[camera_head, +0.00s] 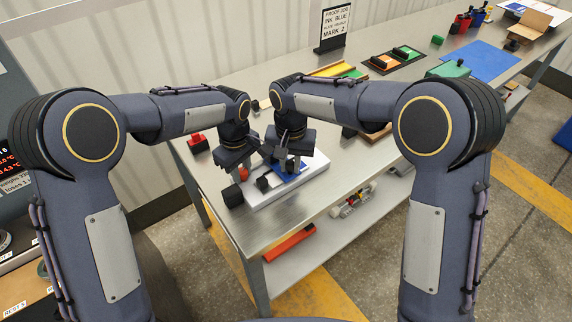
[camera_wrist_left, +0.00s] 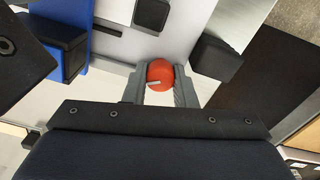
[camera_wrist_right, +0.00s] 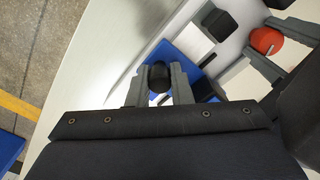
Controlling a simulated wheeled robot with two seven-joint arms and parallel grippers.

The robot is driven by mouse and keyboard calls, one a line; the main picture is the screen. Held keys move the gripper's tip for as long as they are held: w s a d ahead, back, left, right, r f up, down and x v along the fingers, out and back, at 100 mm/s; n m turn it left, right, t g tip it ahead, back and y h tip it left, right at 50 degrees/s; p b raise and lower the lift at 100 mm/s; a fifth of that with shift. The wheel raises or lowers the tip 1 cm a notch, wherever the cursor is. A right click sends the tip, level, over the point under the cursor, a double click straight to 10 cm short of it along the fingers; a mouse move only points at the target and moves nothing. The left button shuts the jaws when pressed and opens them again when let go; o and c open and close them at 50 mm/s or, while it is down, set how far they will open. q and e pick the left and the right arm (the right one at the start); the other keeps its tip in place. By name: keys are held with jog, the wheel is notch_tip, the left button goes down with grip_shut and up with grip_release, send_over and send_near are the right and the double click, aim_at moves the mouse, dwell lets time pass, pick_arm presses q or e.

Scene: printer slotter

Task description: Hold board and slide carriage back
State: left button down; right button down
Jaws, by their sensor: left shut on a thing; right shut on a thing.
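A white board (camera_head: 258,202) lies on the steel bench with a blue carriage (camera_head: 291,178) on it. My left gripper (camera_head: 241,170) is at the board's left side, shut on a round red knob (camera_wrist_left: 153,71) that shows between its fingers in the left wrist view. My right gripper (camera_head: 289,162) is over the carriage, shut on a black knob (camera_wrist_right: 158,75) that shows between its fingers in the right wrist view. The blue carriage also shows in the right wrist view (camera_wrist_right: 174,52). The grippers are close together and hide part of the board.
A black block (camera_head: 232,195) is at the board's near left corner. A red object (camera_head: 196,140) sits at the bench's left. A sign (camera_head: 335,22), stamp pads (camera_head: 394,60) and a blue mat (camera_head: 471,60) are farther back. The bench's near edge is clear.

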pick_arm(q)
jog(key=shift+a, duration=0.1)
pick_arm(e)
jog(key=w+d, duration=0.2)
jog(key=d, duration=0.1)
jog(key=w+d, duration=0.1)
jog(key=d, duration=0.2)
jog(key=w+d, duration=0.2)
jog(key=shift+w+d, duration=0.3)
jog(key=shift+d, duration=0.1)
jog(key=c, duration=1.4)
grip_release()
jog(key=shift+o, duration=0.5)
jog(key=shift+a, duration=0.1)
jog(key=shift+r, duration=0.1)
jog(key=shift+r, duration=0.3)
notch_tip(320, 180, up, 11)
jog(key=shift+r, duration=0.1)
